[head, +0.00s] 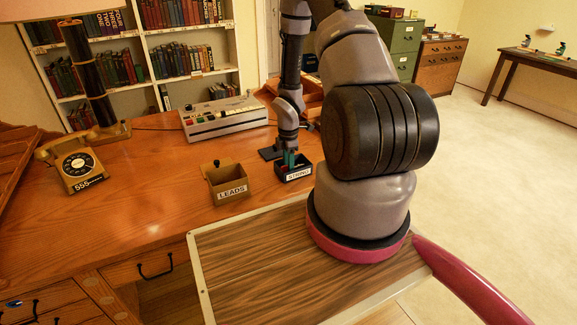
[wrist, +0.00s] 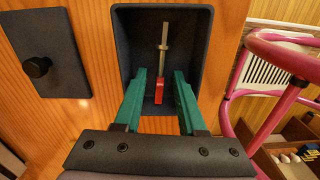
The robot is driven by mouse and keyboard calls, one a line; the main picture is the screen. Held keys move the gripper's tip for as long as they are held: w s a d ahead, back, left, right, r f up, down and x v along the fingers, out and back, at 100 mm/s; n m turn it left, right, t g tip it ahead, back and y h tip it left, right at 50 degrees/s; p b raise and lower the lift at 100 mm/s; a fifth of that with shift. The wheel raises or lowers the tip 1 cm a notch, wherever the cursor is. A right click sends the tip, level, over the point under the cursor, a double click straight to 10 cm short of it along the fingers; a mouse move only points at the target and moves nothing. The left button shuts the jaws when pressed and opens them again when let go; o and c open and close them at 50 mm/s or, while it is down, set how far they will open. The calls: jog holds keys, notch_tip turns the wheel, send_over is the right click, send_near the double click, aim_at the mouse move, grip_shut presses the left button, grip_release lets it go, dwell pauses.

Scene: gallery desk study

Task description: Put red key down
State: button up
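The red key (wrist: 159,90) has a red head and a pale metal shank. In the wrist view it is inside a small dark box (wrist: 207,55), its shank pointing away from my gripper. My gripper (wrist: 158,80) has green fingers, spread apart on either side of the key with gaps between, reaching into the box mouth. In the head view my gripper (head: 290,157) is over the dark box (head: 310,172), which has a white label that is hard to read. The key is hidden there.
A dark lid with a knob (wrist: 50,65) lies beside the box. A tan box labelled LEADS (head: 233,192) stands to its left in the head view. A grey machine (head: 222,118) is behind, and a telephone (head: 75,165) is at the far left. The desk front is clear.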

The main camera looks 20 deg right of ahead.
jog(key=shift+r, duration=0.1)
notch_tip(320, 180, up, 12)
dwell(0.5)
jog(key=s+a+r+m+t+h, duration=0.15)
jog(key=r+m, duration=0.35)
jog(key=r, duration=0.7)
jog(key=s+a+r+m+t, duration=0.25)
jog(key=r+m, duration=0.25)
jog(key=r, duration=0.7)
jog(key=s+a+r+m+t+y, duration=0.1)
jog(key=s+a+r+m, duration=0.2)
jog(key=s+r+m, duration=0.2)
jog(key=s+a+r+m+t+y, duration=0.2)
jog(key=s+a+r+m, duration=0.2)
jog(key=s+r, duration=0.6)
jog(key=m, duration=0.2)
jog(key=shift+s+a+r+m, duration=0.3)
jog(key=shift+s, duration=0.1)
